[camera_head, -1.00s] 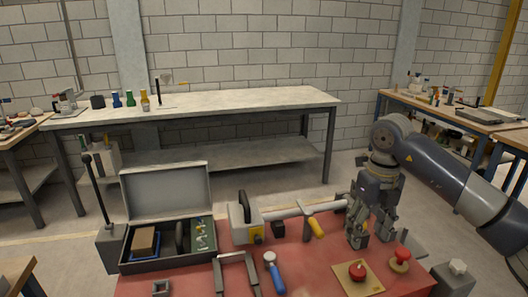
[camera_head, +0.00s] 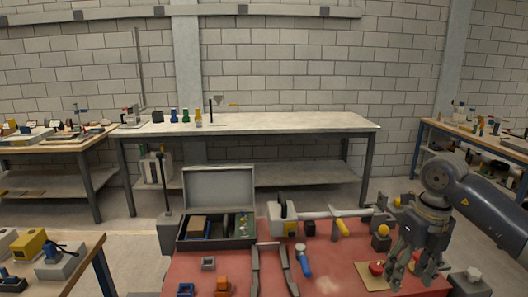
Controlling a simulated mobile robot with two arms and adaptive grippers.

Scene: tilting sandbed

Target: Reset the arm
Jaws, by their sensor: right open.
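My right gripper (camera_head: 410,274) hangs with its fingers pointing down over the right end of the red table top (camera_head: 335,262). Its fingers are apart with nothing between them. It partly covers a tan plate with a red button (camera_head: 376,267); whether it touches the plate I cannot tell. My right arm (camera_head: 485,207) comes in from the right edge of the view. My left gripper is not in view.
An open grey case (camera_head: 218,188) stands at the table's left back. A white rod device (camera_head: 283,217), a yellow-handled tool (camera_head: 342,228) and a blue-handled tool (camera_head: 303,259) lie left of the gripper. A long workbench (camera_head: 270,122) stands behind.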

